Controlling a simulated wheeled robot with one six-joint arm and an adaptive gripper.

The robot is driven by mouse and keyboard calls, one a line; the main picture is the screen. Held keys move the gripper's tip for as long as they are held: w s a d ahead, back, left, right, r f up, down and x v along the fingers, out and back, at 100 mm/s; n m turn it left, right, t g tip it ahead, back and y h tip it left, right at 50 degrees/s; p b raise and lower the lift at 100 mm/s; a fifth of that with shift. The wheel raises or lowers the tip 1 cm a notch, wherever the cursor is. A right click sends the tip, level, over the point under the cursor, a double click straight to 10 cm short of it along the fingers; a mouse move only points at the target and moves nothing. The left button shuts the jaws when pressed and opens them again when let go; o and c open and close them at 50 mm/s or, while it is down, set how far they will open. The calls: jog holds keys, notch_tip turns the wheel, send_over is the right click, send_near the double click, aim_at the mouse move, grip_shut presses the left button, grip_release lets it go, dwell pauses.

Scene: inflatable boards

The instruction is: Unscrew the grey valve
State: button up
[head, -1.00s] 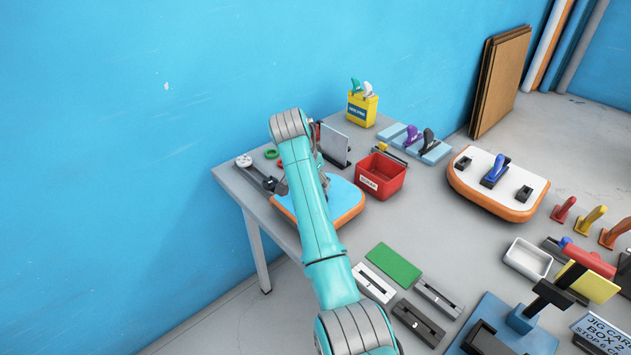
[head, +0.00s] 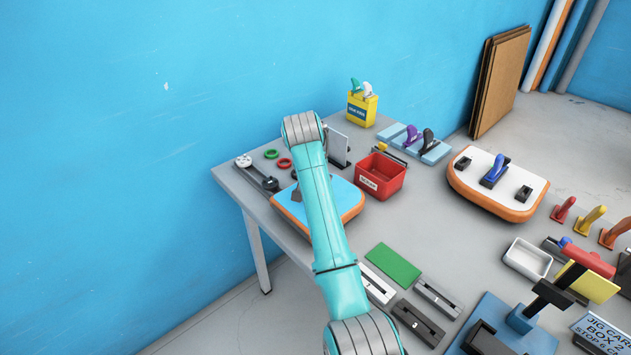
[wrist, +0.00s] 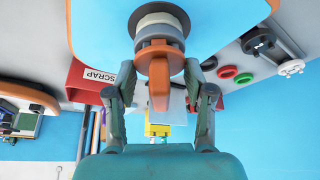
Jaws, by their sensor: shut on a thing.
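The grey valve (wrist: 160,24) shows at the top middle of the wrist view, a round grey body set in the blue board. An orange-brown round piece with a flat tab (wrist: 159,82) sits on it, facing my gripper. My gripper (wrist: 161,68) has one finger on each side of this orange-brown piece, with the fingertips closed against its edges. In the head view my arm covers the gripper and the valve. The blue-topped board with an orange rim (head: 345,203) lies on the table under the arm's end.
A red scrap box (head: 380,176) stands just right of the board. A green ring (head: 271,154), a red ring (head: 284,163) and a dark tool (head: 258,175) lie to its left. A grey upright plate (head: 337,148) stands behind. A yellow box (head: 362,109) is farther back.

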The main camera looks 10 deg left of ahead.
jog(key=n+y, duration=0.1)
jog(key=n, duration=0.2)
jog(key=shift+f, duration=0.2)
jog(key=shift+d, duration=0.1)
jog(key=shift+s+n+y, duration=0.1)
jog(key=shift+n+y, duration=0.8)
jog(key=shift+n, duration=0.8)
jog(key=shift+g, duration=0.3)
jog(key=shift+n, duration=0.3)
jog(key=n+y, duration=0.1)
jog(key=n, duration=0.2)
jog(key=shift+f+g, duration=0.1)
jog(key=shift+g, duration=0.3)
